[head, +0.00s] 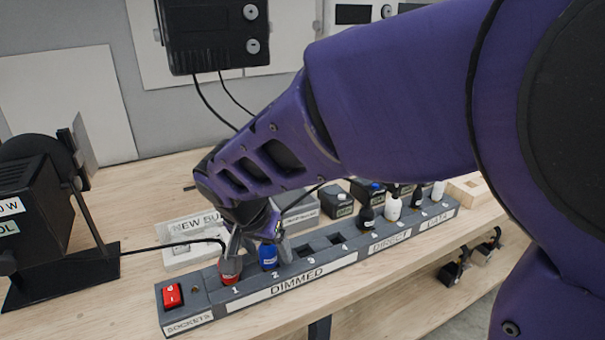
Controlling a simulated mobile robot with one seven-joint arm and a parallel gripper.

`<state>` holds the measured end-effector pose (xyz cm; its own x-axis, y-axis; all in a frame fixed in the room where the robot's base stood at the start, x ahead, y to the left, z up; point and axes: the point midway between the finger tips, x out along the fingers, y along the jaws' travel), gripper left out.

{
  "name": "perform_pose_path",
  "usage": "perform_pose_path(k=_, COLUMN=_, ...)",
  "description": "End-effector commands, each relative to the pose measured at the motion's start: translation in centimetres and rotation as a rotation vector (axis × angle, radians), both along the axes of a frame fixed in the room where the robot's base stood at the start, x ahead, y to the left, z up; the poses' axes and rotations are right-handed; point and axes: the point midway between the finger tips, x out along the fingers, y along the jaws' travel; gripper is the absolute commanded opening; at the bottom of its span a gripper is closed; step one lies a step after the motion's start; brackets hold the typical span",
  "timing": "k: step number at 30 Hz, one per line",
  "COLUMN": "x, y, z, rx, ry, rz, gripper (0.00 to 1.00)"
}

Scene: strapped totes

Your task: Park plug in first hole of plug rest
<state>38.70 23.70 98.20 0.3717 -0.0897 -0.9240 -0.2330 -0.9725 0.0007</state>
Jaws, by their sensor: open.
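My gripper (256,240) is open and low over the left end of a grey socket strip (205,313). Its metal fingers are close to a red plug (230,270) in socket 1 and a blue plug (268,258) in socket 2. I cannot tell whether they touch either plug. A black cable runs to the red plug from the left. Sockets 3 and 4 are empty. No part is clearly marked as the plug rest; a pale wooden block (470,190) with an opening is at the strip's far right, partly cut off by my arm.
A black lamp (28,200) stands at left. A red switch (172,296) is at the strip's left end. Several black and white plugs fill its right part. A tray labelled "NEW BU..." (185,255) and dark boxes (336,200) lie behind. A black box (212,35) hangs above.

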Motion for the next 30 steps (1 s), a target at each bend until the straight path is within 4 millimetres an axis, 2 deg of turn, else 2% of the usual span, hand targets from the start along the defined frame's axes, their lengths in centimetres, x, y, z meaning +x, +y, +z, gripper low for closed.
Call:
perform_pose_path(k=9, x=-0.07, y=0.05, z=-0.16, rx=0.000, ry=0.000, rz=0.000, gripper=0.76)
perform_pose_path(k=11, x=-0.07, y=0.05, z=-0.16, rx=0.000, ry=0.000, rz=0.000, gripper=0.67)
perform_pose_path(k=22, x=-0.06, y=0.04, z=-0.16, rx=0.000, ry=0.000, rz=0.000, gripper=0.00)
perform_pose_path(k=25, x=-0.06, y=0.04, z=-0.16, rx=0.000, ry=0.000, rz=-0.001, gripper=0.00)
perform_pose_path(k=26, x=-0.06, y=0.04, z=-0.16, rx=0.000, ry=0.000, rz=-0.001, gripper=0.35)
perform_pose_path(k=30, x=-0.06, y=0.03, z=-0.16, rx=0.000, ry=0.000, rz=-0.001, gripper=0.10)
